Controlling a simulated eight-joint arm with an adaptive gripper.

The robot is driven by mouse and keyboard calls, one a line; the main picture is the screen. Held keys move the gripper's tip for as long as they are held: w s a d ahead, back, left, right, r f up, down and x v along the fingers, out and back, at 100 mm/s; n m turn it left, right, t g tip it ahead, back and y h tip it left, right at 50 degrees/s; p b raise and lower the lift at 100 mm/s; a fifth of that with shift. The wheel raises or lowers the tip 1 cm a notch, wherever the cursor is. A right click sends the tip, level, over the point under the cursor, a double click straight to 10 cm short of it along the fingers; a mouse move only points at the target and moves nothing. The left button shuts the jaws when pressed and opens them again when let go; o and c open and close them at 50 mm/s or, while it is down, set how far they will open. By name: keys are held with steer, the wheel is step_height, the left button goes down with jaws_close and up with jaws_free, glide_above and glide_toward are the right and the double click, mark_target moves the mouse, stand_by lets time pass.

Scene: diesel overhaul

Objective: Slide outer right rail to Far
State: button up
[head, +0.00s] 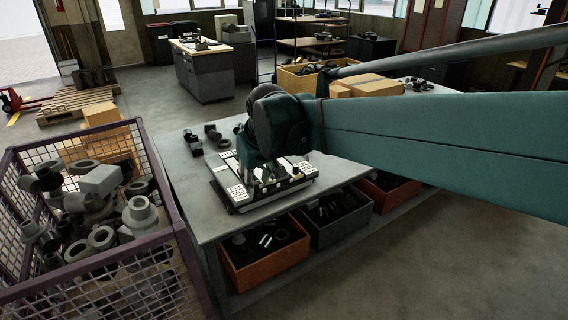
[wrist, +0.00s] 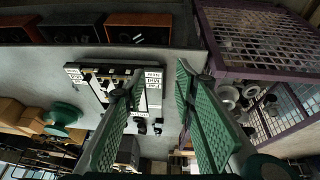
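A flat board (head: 243,204) with white labels and small dark fittings lies on the grey workbench, under my gripper (head: 265,165) in the head view. In the wrist view the board (wrist: 115,67) has label columns at its left and right edges. The right label column (wrist: 152,82) reads Far and Mid; lower text is too small or hidden. Dark and pale rail parts lie between the columns; which is the outer right rail I cannot tell. My gripper (wrist: 159,76) is open in the wrist view, with nothing between its green-padded fingers. Its left finger overlaps the board's picture.
A purple-framed mesh crate (head: 150,165) of metal parts stands left of the workbench (head: 200,185). Loose dark parts (head: 211,133) lie behind the board. Cardboard boxes (head: 365,86) stand farther back. Orange bins (head: 268,265) sit below.

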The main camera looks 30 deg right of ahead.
steer(key=w+d+g+p, duration=0.2)
steer(key=w+d, duration=0.6)
steer(key=w, duration=0.2)
steer(key=g+p, duration=0.3)
steer(key=p, duration=0.1)
glide_above(296, 165)
steer(key=shift+y, duration=0.4)
steer(key=f, duration=1.4)
steer(key=shift+a+f, duration=0.3)
steer(key=shift+f, duration=0.1)
steer(key=shift+d+f, duration=0.3)
steer(key=shift+f, duration=3.9)
steer(key=shift+c, duration=0.5)
jaws_close()
